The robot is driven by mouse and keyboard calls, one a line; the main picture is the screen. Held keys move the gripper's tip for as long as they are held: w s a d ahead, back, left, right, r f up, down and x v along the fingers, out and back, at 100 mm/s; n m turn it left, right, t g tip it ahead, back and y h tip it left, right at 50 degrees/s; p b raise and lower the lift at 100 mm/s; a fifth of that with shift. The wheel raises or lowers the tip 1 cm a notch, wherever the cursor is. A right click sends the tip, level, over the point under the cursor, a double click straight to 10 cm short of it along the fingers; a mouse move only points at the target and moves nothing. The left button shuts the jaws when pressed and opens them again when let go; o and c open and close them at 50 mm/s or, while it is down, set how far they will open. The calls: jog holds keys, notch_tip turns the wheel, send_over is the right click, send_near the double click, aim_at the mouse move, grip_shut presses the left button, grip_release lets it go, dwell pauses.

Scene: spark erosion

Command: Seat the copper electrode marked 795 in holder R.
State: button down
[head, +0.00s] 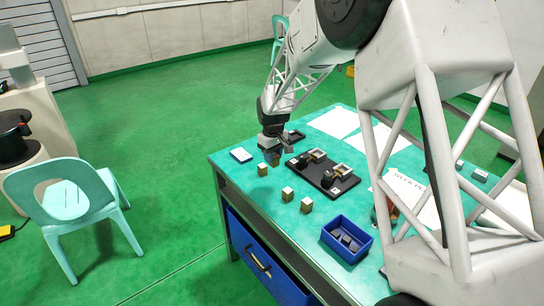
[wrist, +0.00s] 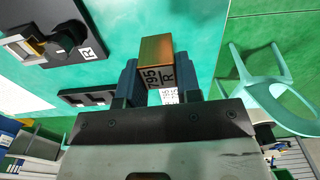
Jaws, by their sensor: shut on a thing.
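My gripper (head: 272,152) is above the left part of the green table. Holder R (wrist: 62,42) is at the upper left of the wrist view, on a black base with an R tag, apart from the electrode. In the head view the black base (head: 328,182) carries two holders, right of my gripper; I cannot read which is R. The held electrode's lower end is hidden in the wrist view.
Two similar blocks stand in front of the base, one nearer the left (head: 288,194) and one nearer the right (head: 306,206). A blue bin (head: 362,250) with dark pieces is at the front. A dark slotted tray (wrist: 90,97) lies near the gripper. Papers cover the back.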

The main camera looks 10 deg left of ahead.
jog(key=w+d, duration=1.6)
jog(key=w, duration=0.1)
jog(key=shift+d+r, duration=0.3)
jog(key=shift+r, duration=0.05)
jog(key=shift+w+f, duration=0.1)
jog(key=shift+f, duration=0.2)
jog(key=shift+f, duration=3.25)
jog(key=shift+f, duration=0.25)
jog(key=c, duration=0.7)
grip_release()
jog(key=shift+c, duration=0.2)
jog(key=shift+f, duration=0.1)
notch_tip(320, 180, up, 8)
